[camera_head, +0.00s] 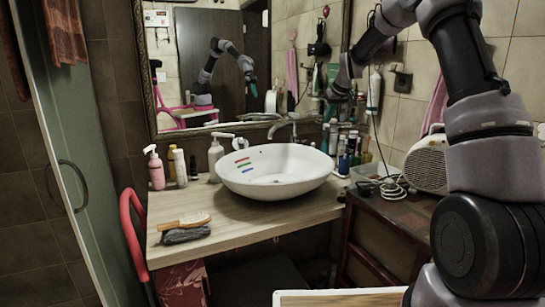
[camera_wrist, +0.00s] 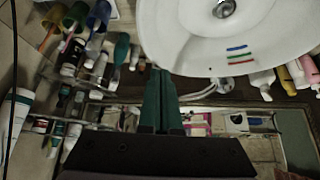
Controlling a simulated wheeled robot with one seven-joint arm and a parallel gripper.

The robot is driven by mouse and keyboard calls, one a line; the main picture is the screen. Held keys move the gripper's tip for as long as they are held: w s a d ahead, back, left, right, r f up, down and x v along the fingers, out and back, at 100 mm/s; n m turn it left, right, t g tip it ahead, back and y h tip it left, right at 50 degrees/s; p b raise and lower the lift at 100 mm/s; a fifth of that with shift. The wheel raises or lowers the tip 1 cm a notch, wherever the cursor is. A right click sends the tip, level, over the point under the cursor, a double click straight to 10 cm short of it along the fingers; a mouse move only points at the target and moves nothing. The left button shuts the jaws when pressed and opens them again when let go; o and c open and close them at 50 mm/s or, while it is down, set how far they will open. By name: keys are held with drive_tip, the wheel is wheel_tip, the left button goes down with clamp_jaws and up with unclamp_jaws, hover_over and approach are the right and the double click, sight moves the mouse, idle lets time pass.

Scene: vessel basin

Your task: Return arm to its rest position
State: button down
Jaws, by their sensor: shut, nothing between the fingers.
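My arm rises at the right of the head view and bends over toward the mirror. My gripper (camera_head: 331,112) points down near the bottles behind the basin, partly dark against them. In the wrist view its green fingers (camera_wrist: 160,75) are together with nothing between them. The white vessel basin (camera_head: 275,172) stands on the wooden counter, to the left of and below the gripper. In the wrist view the basin (camera_wrist: 236,42) is at the top right, with red, green and blue marks on its inner wall.
Several bottles and tubes (camera_head: 345,150) crowd behind the basin's right side. A faucet (camera_head: 283,128) rises behind it. The mirror (camera_head: 215,70) reflects my arm. A pink pump bottle (camera_head: 156,170) and a brush (camera_head: 184,222) are at left. A white heater-like box (camera_head: 427,165) stands at right.

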drive_tip(key=s+d+r+m, duration=0.1)
drive_tip(key=s+r+m, duration=0.1)
drive_tip(key=s+r, duration=0.8)
drive_tip(key=s+d+r+m, duration=0.1)
drive_tip(key=s+r, duration=0.4)
drive_tip(key=s, duration=0.9)
drive_tip(key=s+f+m+t, duration=0.1)
drive_tip(key=s+m, duration=0.3)
drive_tip(key=s, duration=2)
drive_tip(key=shift+s+d+f+m, duration=0.3)
drive_tip(key=shift+d+f, duration=0.1)
drive_tip(key=shift+f, duration=0.15)
